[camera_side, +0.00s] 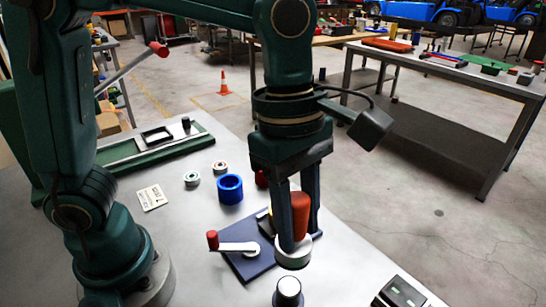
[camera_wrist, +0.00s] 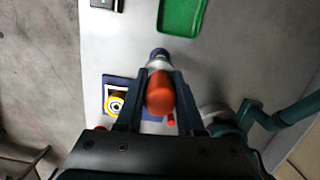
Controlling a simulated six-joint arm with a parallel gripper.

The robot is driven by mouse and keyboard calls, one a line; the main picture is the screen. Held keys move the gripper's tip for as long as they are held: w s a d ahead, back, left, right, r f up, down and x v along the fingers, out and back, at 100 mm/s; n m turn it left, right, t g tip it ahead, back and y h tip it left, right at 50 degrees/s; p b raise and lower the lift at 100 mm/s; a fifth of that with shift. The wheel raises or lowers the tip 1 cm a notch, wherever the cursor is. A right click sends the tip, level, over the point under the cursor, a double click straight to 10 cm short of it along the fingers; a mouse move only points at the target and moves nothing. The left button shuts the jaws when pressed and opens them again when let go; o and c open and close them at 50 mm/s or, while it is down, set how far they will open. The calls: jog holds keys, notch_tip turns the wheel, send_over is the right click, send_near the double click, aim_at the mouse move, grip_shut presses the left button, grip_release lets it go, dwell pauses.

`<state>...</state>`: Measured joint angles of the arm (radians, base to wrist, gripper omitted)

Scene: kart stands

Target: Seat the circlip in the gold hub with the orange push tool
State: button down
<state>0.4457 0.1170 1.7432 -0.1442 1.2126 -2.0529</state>
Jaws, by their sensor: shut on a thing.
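My gripper (camera_side: 300,236) is shut on the orange push tool (camera_side: 301,212) and holds it upright; the orange handle also shows between the fingers in the wrist view (camera_wrist: 160,94). A pale grey disc (camera_side: 292,254) shows below the fingers at the tool's lower end. The gold hub (camera_wrist: 115,104) sits on a blue plate (camera_wrist: 108,82), left of the tool in the wrist view. In the side view it is mostly hidden behind my gripper. I cannot make out the circlip. A white crank with a red knob (camera_side: 212,240) lies over the blue plate's left part.
A white-topped cylinder (camera_side: 288,290) and a dark box (camera_side: 400,292) are at the front. A green tray (camera_wrist: 182,14) shows in the wrist view.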

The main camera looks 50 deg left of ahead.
jog(key=w+a+n+t, duration=0.1)
jog(key=w+a+n, duration=0.75)
jog(key=a, duration=0.35)
jog(key=shift+m+y, duration=0.25)
jog(key=shift+y, duration=0.05)
jog(key=shift+a+f, duration=0.15)
jog(key=shift+f, duration=1.15)
jog(key=shift+a+f, duration=0.1)
jog(key=shift+f, duration=1.15)
jog(key=shift+f, duration=0.55)
notch_tip(320, 180, up, 7)
dwell(0.7)
